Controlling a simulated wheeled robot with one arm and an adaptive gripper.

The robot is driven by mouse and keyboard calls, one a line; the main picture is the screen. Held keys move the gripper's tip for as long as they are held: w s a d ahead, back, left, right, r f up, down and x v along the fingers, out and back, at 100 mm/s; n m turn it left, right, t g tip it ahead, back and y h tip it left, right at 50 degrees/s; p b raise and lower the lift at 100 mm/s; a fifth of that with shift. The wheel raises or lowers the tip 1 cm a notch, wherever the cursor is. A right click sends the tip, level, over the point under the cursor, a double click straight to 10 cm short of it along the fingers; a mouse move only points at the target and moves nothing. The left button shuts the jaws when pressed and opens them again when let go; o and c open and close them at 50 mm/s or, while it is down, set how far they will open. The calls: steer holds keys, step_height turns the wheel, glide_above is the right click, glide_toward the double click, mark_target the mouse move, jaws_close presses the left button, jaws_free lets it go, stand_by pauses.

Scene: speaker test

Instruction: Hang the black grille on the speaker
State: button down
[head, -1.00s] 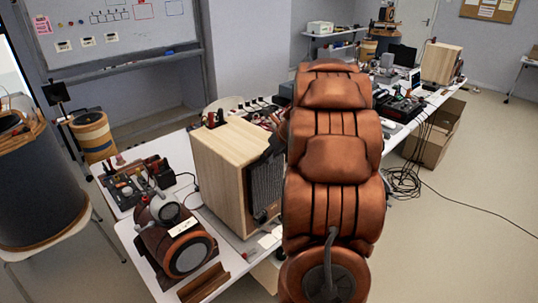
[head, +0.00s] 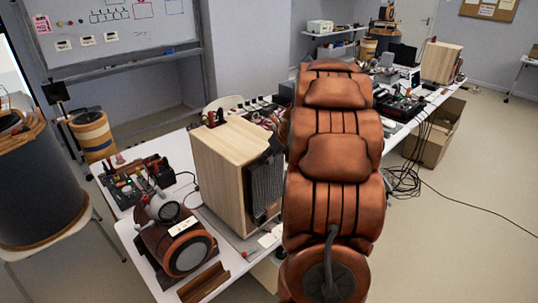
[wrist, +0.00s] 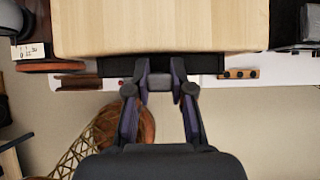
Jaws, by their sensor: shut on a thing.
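The speaker (head: 222,160) is a pale wooden box on the white table, its front facing right in the head view. The black grille (head: 266,186) is upright at that front. In the wrist view, the speaker's wooden top (wrist: 160,25) fills the upper part, and the grille (wrist: 205,64) shows as a dark strip along its front edge. My gripper (wrist: 160,77) is shut on the grille near the middle of its edge. I cannot tell whether the grille touches the speaker all along. In the head view my arm hides most of the gripper.
A copper-coloured motor-like device (head: 178,243) and a wooden rail (head: 203,284) stand left of the speaker. A tool tray (head: 140,183) lies behind them. A cardboard box (head: 436,135) and loose cables are on the floor at right. The floor in front is otherwise clear.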

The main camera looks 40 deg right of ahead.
steer(key=shift+f, duration=0.35)
stand_by(0.6)
steer(key=c, duration=0.9)
jaws_free()
steer(key=shift+c, duration=0.2)
steer(key=v, duration=1.2)
steer(key=shift+a, duration=0.1)
